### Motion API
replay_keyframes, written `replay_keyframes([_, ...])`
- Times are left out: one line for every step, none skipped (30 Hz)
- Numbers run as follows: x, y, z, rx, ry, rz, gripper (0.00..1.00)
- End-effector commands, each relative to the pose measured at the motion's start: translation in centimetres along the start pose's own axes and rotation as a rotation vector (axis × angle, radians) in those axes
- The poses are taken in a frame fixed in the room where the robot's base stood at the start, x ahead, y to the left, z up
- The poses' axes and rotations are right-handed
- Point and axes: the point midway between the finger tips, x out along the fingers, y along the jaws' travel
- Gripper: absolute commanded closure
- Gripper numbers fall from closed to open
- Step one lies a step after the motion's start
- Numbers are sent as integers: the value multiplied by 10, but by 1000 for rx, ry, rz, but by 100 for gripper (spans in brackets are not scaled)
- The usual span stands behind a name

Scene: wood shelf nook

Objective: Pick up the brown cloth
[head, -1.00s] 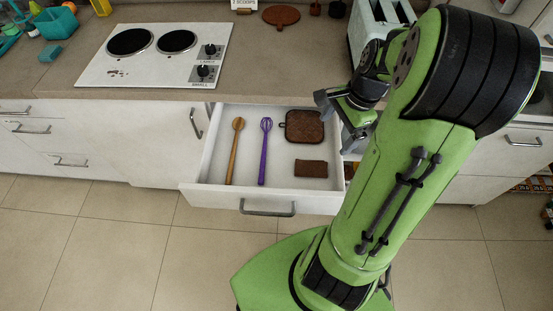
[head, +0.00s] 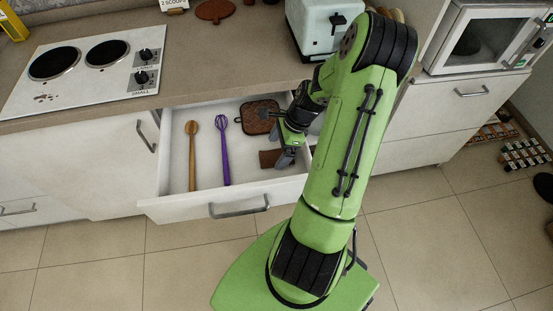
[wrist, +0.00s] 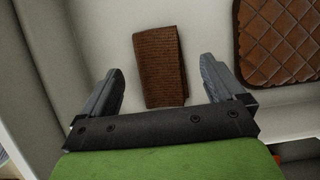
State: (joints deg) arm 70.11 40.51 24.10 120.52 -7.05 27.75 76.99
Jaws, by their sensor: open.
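The brown cloth (wrist: 160,66) is a small folded rectangle lying flat on the floor of the open white drawer (head: 178,207). In the head view the cloth (head: 268,159) lies at the drawer's right front, partly hidden by my gripper (head: 284,140). In the wrist view my gripper (wrist: 160,85) is open, its two fingers apart with the cloth showing between and beyond them. Nothing is held. I cannot tell the exact height above the cloth.
A brown quilted pot holder (head: 258,117) lies behind the cloth. A purple whisk (head: 224,150) and a wooden spoon (head: 192,155) lie to the left. The drawer walls surround them. A white toaster (head: 318,25) stands on the counter above.

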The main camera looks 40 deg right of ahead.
Motion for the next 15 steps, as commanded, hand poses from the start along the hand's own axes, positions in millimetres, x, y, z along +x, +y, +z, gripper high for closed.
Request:
replay_keyframes([14,0,-1,-1,-2,3,4])
replay_keyframes([18,0,-1,-1,-1,2,4])
replay_keyframes([21,0,-1,-1,-1,2,4])
replay_keyframes([22,0,-1,-1,0,1,4])
replay_keyframes([23,0,0,-1,0,0,4])
replay_keyframes([23,0,0,-1,1,0,4])
replay_keyframes([22,0,0,-1,1,0,4])
replay_keyframes([22,0,0,0,1,0,4])
replay_keyframes([22,0,0,0,1,0,4])
replay_keyframes([22,0,0,0,1,0,4])
replay_keyframes([22,0,0,0,1,0,7])
replay_keyframes([22,0,0,0,1,0,13])
replay_keyframes([22,0,0,0,1,0,18])
replay_keyframes([22,0,0,0,1,0,23])
replay_keyframes([21,0,0,0,1,0,29])
